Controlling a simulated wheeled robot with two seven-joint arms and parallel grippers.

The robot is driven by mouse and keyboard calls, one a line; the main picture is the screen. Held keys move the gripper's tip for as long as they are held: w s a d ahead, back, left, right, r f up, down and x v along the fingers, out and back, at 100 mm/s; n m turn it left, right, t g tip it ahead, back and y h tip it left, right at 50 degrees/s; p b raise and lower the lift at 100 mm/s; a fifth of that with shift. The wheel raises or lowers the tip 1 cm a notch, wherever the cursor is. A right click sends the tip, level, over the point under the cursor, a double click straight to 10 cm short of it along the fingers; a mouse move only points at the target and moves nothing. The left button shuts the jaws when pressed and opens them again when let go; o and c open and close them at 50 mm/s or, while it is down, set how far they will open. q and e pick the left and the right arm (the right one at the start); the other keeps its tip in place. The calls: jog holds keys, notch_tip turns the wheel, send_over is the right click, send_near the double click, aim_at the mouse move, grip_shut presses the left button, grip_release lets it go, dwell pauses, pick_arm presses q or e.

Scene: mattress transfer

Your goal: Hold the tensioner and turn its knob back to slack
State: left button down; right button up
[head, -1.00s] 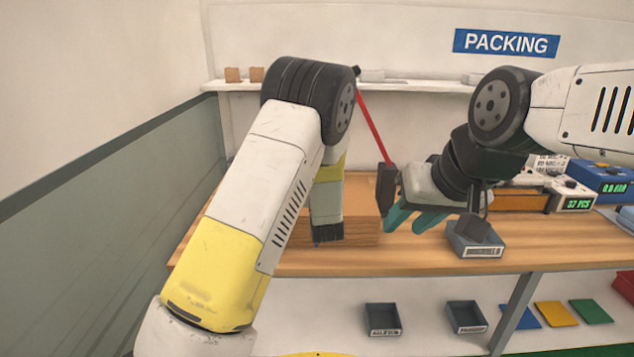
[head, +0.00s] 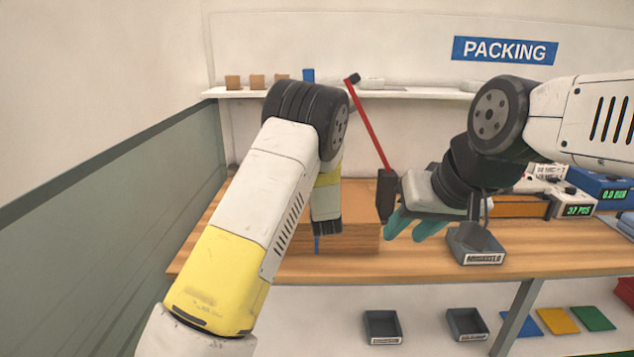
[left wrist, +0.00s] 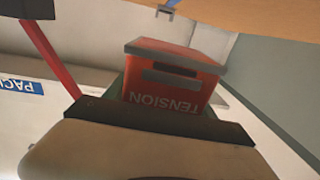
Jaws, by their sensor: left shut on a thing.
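The tensioner (left wrist: 170,85) is an orange-red block with grey edges and the upside-down word TENSION, in the left wrist view. My left gripper (left wrist: 165,98) is shut on it; its tan palm and black bar fill the bottom, with slivers of teal finger beside the block. I cannot make out the knob. In the head view my left arm hides the left gripper and tensioner. My right gripper (head: 415,226) is open and empty, its two teal fingers slightly apart above the bench, right of my left wrist.
A wooden block (head: 355,240) stands on the bench (head: 400,264) behind my left wrist. A grey labelled bin (head: 477,245) sits close right of my right gripper. Instruments with displays (head: 570,203) stand farther right. A shelf (head: 430,91) runs along the back wall.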

pick_arm(q)
jog(key=shift+w+r, duration=0.1)
jog(key=shift+w, duration=1.3)
jog(key=shift+f, duration=1)
jog(key=shift+f, duration=0.35)
jog(key=shift+f, duration=0.3)
jog(key=shift+f, duration=0.4)
jog(key=shift+f, duration=0.35)
